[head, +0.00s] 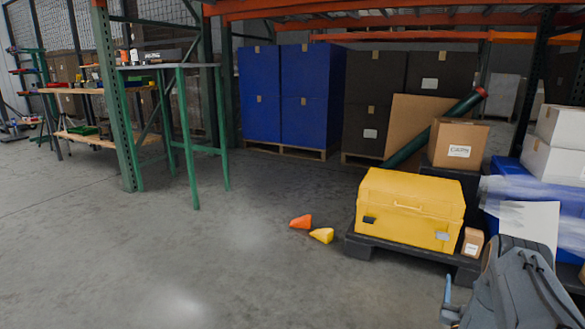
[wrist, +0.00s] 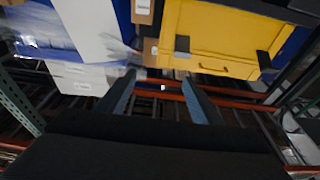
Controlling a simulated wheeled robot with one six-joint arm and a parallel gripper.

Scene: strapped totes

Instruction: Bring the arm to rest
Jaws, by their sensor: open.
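My gripper (wrist: 160,88) is open in the wrist view, its two blue-grey fingers apart with nothing between them. The wrist picture looks upside down. The yellow tote (wrist: 222,35) is at its upper right, apart from the fingers, with its handle and two dark latches showing. In the head view the closed yellow tote (head: 408,205) stands on a low black pallet (head: 415,258). Grey-blue parts that look like my arm fill the head view's lower right corner, in front of the tote's right side. The fingertips are not clear there.
A small cardboard box (head: 472,242) stands right of the tote and a larger one (head: 458,142) behind it. White boxes (head: 560,145) and wrapped blue goods are at the far right. An orange piece (head: 301,222) and a yellow piece (head: 322,235) lie on the floor. The left floor is clear.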

